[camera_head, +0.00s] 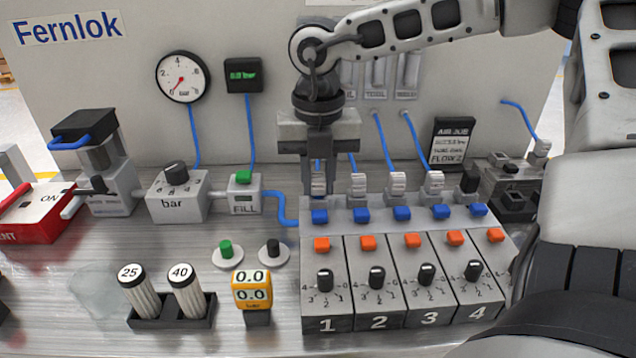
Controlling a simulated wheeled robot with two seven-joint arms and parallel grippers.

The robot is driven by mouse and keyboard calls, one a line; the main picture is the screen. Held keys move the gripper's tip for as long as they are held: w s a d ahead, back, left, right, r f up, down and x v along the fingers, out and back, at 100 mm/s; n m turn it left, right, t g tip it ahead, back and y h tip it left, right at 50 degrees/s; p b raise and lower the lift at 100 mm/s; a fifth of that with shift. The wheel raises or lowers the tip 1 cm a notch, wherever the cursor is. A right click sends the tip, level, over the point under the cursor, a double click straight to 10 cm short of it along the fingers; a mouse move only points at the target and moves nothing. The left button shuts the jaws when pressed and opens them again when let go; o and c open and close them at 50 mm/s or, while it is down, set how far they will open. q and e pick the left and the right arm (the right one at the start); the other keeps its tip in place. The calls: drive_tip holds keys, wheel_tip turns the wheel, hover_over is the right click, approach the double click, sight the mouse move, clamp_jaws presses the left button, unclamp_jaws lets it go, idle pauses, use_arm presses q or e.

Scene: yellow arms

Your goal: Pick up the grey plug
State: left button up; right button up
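Several pale grey ribbed plugs stand in a row behind the blue buttons of the numbered valve block. The leftmost grey plug (318,184) is at station 1, with a blue hose at its top. Other grey plugs stand at station 2 (358,186), station 3 (398,183) and station 4 (433,184). My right gripper (318,172) points down over the station 1 plug, with its fingers around or just in front of the plug's upper part. I cannot tell whether they touch it. My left gripper is not in view.
The valve block (343,318) has blue buttons, orange buttons and black knobs. A pressure gauge (183,77) hangs on the back panel. A bar regulator (177,195) and a FILL box (244,196) stand left. A black rack (172,318) holds two cylinders. My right arm covers the right side.

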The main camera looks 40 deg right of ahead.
sight(319, 174)
clamp_jaws()
wheel_tip(319, 174, up, 18)
drive_tip(key=p, duration=0.1)
idle(0.4)
idle(0.5)
